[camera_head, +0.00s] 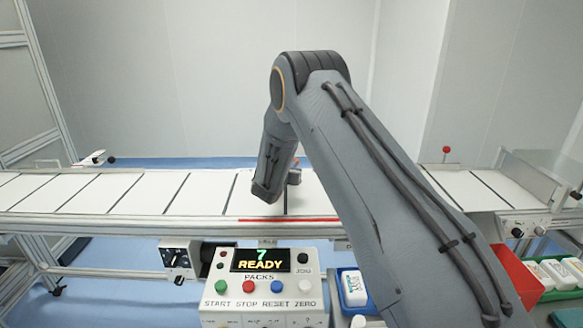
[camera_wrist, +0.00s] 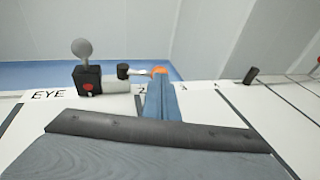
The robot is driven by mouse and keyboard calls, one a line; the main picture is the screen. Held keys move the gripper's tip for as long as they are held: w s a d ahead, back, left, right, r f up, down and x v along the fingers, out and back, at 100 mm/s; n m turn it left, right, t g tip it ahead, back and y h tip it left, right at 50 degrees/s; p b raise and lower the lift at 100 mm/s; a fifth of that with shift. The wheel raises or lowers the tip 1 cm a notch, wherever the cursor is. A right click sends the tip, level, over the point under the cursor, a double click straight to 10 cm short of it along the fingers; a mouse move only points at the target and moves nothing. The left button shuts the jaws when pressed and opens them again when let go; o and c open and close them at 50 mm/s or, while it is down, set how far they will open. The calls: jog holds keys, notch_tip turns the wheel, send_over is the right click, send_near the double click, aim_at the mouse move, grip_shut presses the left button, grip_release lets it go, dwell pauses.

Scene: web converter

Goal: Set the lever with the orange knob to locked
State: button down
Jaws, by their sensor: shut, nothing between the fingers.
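The orange knob (camera_wrist: 160,71) shows in the wrist view at the tip of my gripper (camera_wrist: 159,82), partly hidden behind the fingers. A short pale rod runs left from it to a black cylinder (camera_wrist: 124,71), so the lever lies roughly sideways in this picture. My gripper's fingers are together with nothing between them. Their tips overlap the knob in the picture; I cannot tell whether they touch it. In the head view the end of my arm hangs over the white conveyor, and the lever cannot be made out there. No locked marking is readable.
A grey ball on a black box (camera_wrist: 88,78) stands left of the lever, by the label EYE. In the head view, a control box (camera_head: 262,285) reading READY stands in front of the conveyor (camera_head: 95,193). A red bin (camera_head: 517,274) is at right.

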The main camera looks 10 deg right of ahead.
jog(key=shift+w+d+f+b, duration=0.1)
jog(key=shift+w+d+b, duration=0.2)
jog(key=shift+d+b, duration=0.4)
jog(key=shift+w+d+f+b, duration=0.1)
jog(key=shift+w+d+b, duration=0.25)
jog(key=shift+b, duration=0.6)
jog(key=d+b, duration=0.1)
jog(key=w+b, duration=0.1)
jog(key=b, duration=0.1)
jog(key=shift+w+d+r, duration=0.15)
jog(key=shift+d, duration=0.25)
jog(key=shift+r, duration=0.1)
